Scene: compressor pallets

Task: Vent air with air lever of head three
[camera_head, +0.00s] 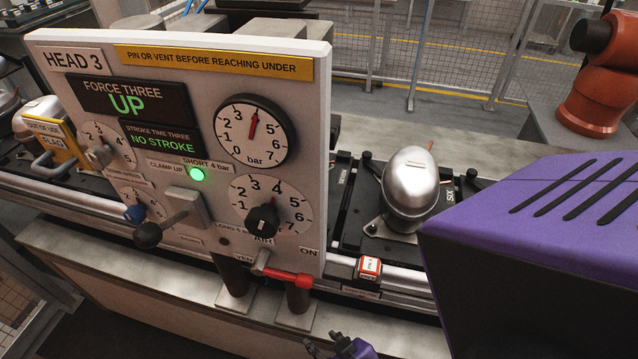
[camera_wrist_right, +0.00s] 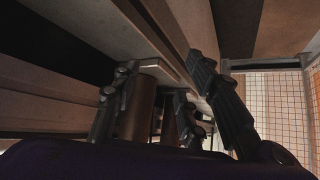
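The Head 3 panel (camera_head: 160,65) stands at the left of the head view. Its air lever has a red grip (camera_head: 290,279) at the lower right, angled right and slightly down below the ON label (camera_head: 309,251). The VENT label (camera_head: 243,257) is partly hidden at the lever's left. My left gripper is out of view.
A black-ball handle (camera_head: 148,235) sticks out of the panel's front. Dark posts (camera_head: 298,297) stand beneath the panel. A silver dome-shaped compressor (camera_head: 410,183) sits on the line to the right. An orange robot arm (camera_head: 601,80) is at the far right.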

